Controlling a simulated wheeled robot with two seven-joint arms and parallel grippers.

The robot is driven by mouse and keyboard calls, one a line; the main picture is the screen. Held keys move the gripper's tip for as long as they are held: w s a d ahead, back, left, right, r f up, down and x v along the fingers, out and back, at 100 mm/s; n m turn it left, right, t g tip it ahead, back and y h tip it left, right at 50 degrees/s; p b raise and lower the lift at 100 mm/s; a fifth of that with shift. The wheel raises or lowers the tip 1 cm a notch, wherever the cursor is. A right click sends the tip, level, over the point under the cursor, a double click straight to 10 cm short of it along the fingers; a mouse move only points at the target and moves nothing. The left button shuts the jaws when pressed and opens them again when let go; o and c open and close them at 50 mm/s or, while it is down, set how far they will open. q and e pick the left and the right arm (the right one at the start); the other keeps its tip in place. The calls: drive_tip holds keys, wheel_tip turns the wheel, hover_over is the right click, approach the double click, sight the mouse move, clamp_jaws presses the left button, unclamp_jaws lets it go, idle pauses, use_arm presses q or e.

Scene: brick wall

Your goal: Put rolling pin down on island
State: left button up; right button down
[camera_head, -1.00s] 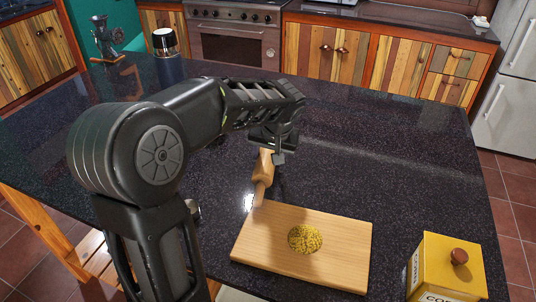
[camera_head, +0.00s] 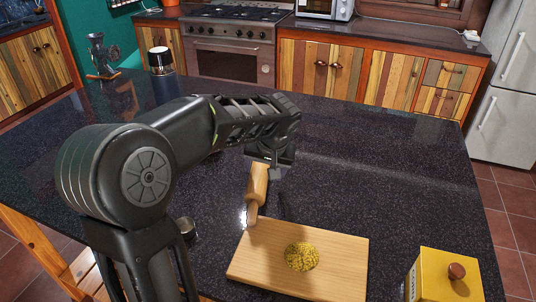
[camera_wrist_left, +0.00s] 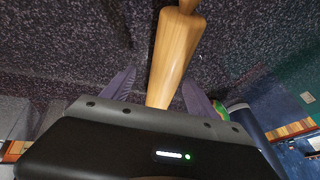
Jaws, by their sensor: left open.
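The wooden rolling pin (camera_head: 257,188) lies on the dark speckled island (camera_head: 380,190), just behind the cutting board, its near handle pointing toward the board. It also shows in the left wrist view (camera_wrist_left: 176,45), running between the fingers. My left gripper (camera_head: 268,165) is over the pin's far part, which it partly hides. In the left wrist view my left gripper (camera_wrist_left: 157,92) is open, with a finger on each side of the pin and gaps between. My right gripper is not in view.
A wooden cutting board (camera_head: 335,269) with a yellow grainy patch (camera_head: 302,257) lies in front. A yellow canister (camera_head: 443,278) stands at front right. A dark canister (camera_head: 161,72) and a grinder-like device (camera_head: 103,58) stand at the far left. The island's right side is clear.

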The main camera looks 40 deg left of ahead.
use_arm(q)
drive_tip(key=v, duration=1.1)
idle(0.5)
